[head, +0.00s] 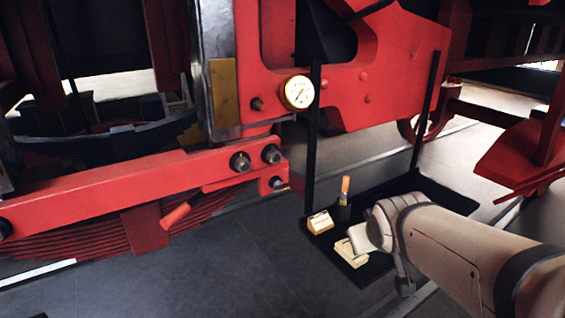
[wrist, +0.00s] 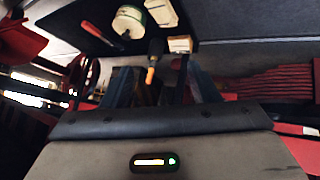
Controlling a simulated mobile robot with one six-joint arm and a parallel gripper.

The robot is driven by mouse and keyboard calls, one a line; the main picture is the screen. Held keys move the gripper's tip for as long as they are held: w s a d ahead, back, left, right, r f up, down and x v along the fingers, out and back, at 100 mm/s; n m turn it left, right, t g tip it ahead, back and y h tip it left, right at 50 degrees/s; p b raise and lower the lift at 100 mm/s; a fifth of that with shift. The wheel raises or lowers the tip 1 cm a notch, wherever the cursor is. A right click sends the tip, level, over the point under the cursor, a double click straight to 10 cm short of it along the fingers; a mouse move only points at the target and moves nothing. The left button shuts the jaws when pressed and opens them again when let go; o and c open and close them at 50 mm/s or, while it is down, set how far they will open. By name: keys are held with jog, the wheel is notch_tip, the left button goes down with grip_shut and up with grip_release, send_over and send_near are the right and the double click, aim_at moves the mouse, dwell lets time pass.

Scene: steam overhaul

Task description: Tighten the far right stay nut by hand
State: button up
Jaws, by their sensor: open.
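Dark hex nuts sit on the red beam in the head view: a left nut (head: 240,161), a right nut (head: 271,154) and a lower nut (head: 278,183). I cannot tell which one is the far right stay nut. My gripper (wrist: 158,82) is open in the wrist view, its two dark fingers apart. An orange-tipped tool (wrist: 150,76) shows between the fingers; I cannot tell its depth. No nut is clearly visible in the wrist view.
The dark tray (head: 456,196) holds a wooden block (head: 320,221), another block (head: 350,257) and the orange-tipped tool (head: 345,186). A red-handled tool (wrist: 97,34) and a round pale tin (wrist: 129,20) show in the wrist view. Dark posts (head: 313,140) rise beside the tray. A gauge (head: 298,92) is above the nuts.

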jog(key=w+a+n+t, duration=0.2)
jog(key=w, duration=0.4)
jog(key=n+t+y+b, duration=0.4)
jog(key=n+y, duration=0.7)
send_near(277, 158)
jog(key=x, duration=0.2)
jog(key=p+x, duration=0.1)
jog(key=x, duration=0.5)
jog(key=shift+w+a, duration=0.25)
jog(key=c, duration=1)
